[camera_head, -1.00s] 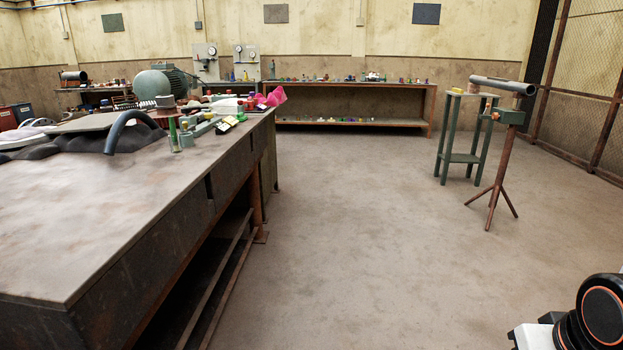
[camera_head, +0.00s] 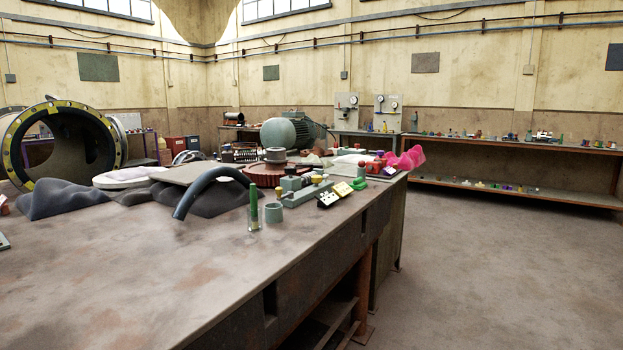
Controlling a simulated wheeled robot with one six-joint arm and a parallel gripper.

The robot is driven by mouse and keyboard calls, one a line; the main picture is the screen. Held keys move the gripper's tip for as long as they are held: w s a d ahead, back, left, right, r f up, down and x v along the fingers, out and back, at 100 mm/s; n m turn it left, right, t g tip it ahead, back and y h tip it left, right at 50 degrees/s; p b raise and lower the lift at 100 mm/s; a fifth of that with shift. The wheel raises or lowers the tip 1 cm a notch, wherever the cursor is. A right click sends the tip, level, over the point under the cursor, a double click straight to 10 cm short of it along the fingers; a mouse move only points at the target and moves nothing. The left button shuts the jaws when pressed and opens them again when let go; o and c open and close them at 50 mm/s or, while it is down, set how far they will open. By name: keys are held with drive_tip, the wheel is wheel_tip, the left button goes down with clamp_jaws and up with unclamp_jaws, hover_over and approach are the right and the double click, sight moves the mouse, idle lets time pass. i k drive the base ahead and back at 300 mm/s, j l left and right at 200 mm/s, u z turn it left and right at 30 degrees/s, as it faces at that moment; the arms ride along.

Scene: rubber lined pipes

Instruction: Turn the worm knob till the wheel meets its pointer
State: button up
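A dark red wheel (camera_head: 268,177) with a ribbed rim lies on the workbench, with a grey round piece at its middle. It looks like the worm wheel. Grey-green blocks (camera_head: 297,187) stand against its near right side and hide part of it. A small green round piece (camera_head: 357,184) sits to their right and may be the worm knob; I cannot tell for sure. The pointer is too small to make out. My gripper is not in view.
The workbench (camera_head: 150,270) is bare at the front. A curved dark hose (camera_head: 207,184), a green bottle (camera_head: 254,207) and a teal cup (camera_head: 273,212) stand near the wheel. A flanged pipe (camera_head: 60,142) is at left. Floor (camera_head: 480,270) at right is clear.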

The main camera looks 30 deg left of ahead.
sight(289, 170)
drive_tip(key=i+l+u, duration=0.15)
drive_tip(key=i+u, duration=0.25)
drive_tip(key=i+l+u, duration=0.25)
drive_tip(key=i+u, duration=0.15)
drive_tip(key=i+l+u, duration=0.3)
drive_tip(key=u, duration=0.15)
drive_tip(key=i+l+u, duration=0.25)
drive_tip(key=l+u, duration=0.15)
drive_tip(key=l, duration=0.15)
